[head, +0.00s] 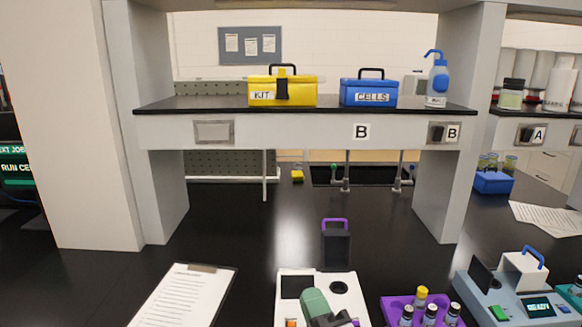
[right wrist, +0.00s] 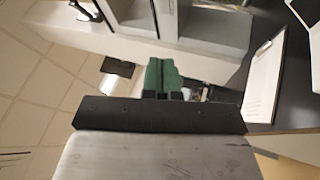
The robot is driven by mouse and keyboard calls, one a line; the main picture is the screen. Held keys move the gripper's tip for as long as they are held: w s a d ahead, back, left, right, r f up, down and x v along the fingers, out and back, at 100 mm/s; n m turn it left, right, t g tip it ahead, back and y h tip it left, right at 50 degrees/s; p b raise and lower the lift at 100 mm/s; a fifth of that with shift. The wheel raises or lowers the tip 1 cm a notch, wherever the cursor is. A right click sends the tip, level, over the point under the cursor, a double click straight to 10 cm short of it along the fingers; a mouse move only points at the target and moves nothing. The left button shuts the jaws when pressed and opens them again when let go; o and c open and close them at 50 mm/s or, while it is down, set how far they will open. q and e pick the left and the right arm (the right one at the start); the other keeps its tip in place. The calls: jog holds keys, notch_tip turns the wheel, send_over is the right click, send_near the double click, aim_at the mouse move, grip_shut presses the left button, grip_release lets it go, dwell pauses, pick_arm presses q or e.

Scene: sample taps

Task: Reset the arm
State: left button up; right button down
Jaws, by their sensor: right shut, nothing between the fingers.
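My right gripper (head: 314,302) shows at the bottom middle of the head view, its green fingers in front of a white device (head: 345,287) on the black bench. In the right wrist view the green fingers of my right gripper (right wrist: 161,72) lie together, shut with nothing between them. The wrist view is tilted, with a grey shelf frame beyond the fingers. Most of my right arm is outside the head view. My left gripper shows in neither view.
A clipboard (head: 183,296) lies left of the white device. A purple rack (head: 396,305) with vials and a grey-blue instrument (head: 515,302) stand to the right. A shelf (head: 305,128) carries a yellow kit box (head: 300,92) and a blue cells box (head: 350,88). The bench's middle left is clear.

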jog(key=s+d+f+m+g+h, duration=0.3)
jog(key=d+f+m+g+h, duration=0.15)
jog(key=d+f+m, duration=0.25)
jog(key=s+d+f+m+g+h, duration=0.3)
jog(key=s+d+f+m+h, duration=0.15)
jog(key=d+f+m, duration=0.2)
jog(key=s+d+f+m+g, duration=0.25)
jog(key=s+f+g, duration=0.25)
jog(key=s, duration=0.4)
jog(key=s+d+f+m+g, duration=0.1)
jog(key=s+f+m+g, duration=0.3)
jog(key=s, duration=0.5)
notch_tip(320, 180, down, 27)
jog(key=g, duration=0.2)
jog(key=s+d+f+n+g, duration=0.1)
jog(key=s+d+f, duration=0.1)
jog(key=s+f, duration=1.3)
jog(key=shift+s+d+f+y, duration=0.3)
jog(key=shift+s+d+f, duration=0.1)
jog(key=shift+s, duration=0.5)
